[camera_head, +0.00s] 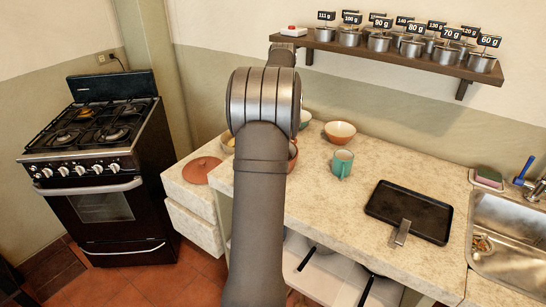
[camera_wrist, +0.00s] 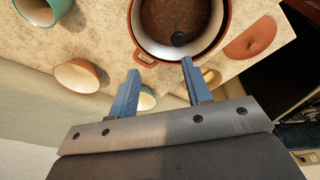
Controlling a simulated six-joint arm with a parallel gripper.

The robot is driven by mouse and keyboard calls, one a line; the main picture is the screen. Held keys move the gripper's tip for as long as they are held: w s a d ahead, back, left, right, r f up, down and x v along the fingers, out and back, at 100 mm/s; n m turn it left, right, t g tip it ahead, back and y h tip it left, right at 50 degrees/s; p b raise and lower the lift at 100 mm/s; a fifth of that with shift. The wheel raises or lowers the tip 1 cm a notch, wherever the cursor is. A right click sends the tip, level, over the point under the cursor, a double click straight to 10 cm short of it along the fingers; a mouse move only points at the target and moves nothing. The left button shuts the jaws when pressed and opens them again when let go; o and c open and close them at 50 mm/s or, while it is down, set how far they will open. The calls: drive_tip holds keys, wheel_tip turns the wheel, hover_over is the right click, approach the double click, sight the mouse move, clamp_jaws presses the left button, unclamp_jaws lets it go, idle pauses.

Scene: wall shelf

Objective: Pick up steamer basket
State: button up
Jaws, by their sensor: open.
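No steamer basket can be clearly made out in either view. In the wrist view a terracotta-rimmed pot (camera_wrist: 136,25) with a side handle stands on the counter, with a brown, round interior and a dark knob-like spot in it. I cannot tell whether that interior is the steamer basket. My gripper (camera_wrist: 160,66) is open, its two blue fingers apart and empty, near the pot's handle side. In the head view my arm hides the gripper and most of the pot, whose edge (camera_head: 293,154) shows beside the arm.
A terracotta lid (camera_head: 202,170) lies left of my arm. An orange bowl (camera_head: 340,132), green mug (camera_head: 342,163) and black griddle (camera_head: 410,211) stand on the counter, with a sink (camera_head: 510,235) at right. A wall shelf (camera_head: 400,58) holds several labelled pots. A stove (camera_head: 95,165) is at left.

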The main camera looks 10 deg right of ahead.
drive_tip(key=s+a+r+m+t+h, duration=0.1)
drive_tip(key=s+a+r+m+h, duration=0.15)
drive_tip(key=a+m, duration=0.4)
drive_tip(key=shift+m, duration=0.85)
drive_tip(key=x, duration=1.2)
drive_tip(key=shift+d+f, duration=0.3)
drive_tip(key=shift+d, duration=0.15)
drive_tip(key=shift+y, duration=0.25)
drive_tip(key=shift+a+x, duration=0.25)
drive_tip(key=shift+x, duration=1.05)
drive_tip(key=shift+a+x, duration=0.2)
drive_tip(key=shift+x, duration=1.1)
clamp_jaws()
